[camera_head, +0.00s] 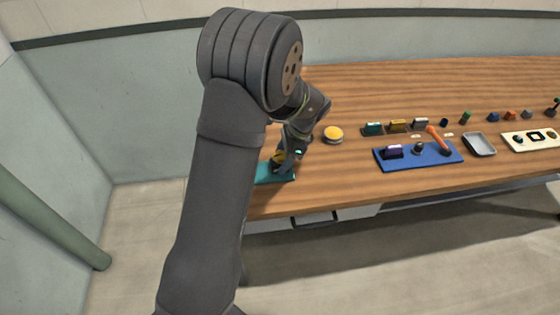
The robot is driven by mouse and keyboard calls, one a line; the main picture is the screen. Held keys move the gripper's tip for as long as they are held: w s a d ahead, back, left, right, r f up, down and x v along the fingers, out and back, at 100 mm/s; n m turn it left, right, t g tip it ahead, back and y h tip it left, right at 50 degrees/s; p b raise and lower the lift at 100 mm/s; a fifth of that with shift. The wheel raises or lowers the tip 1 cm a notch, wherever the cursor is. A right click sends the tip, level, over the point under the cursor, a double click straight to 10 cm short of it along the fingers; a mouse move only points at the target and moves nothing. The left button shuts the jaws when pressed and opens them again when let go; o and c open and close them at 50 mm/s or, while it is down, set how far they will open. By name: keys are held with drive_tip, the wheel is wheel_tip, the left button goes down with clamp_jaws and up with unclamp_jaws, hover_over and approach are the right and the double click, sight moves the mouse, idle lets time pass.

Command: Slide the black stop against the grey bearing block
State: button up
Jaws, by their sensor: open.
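My gripper (285,166) is small in view at the table's left front, low over a teal board (276,177), with its jaws open. A yellow piece (278,157) shows beside the jaws; I cannot tell whether they touch it. My arm hides the left part of this area. A grey block (420,123) stands at the right end of a short row on the table. A small dark piece (444,122) lies to its right. I cannot tell which pieces are the black stop and the grey bearing block; either could be hidden at the gripper.
A grey tray (480,145) and a cream board (535,145) stand farther right. The table's back is clear.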

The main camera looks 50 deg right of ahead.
drive_tip(key=shift+x, duration=1)
clamp_jaws()
drive_tip(key=w+a, duration=0.6)
drive_tip(key=shift+w+a, duration=0.3)
unclamp_jaws()
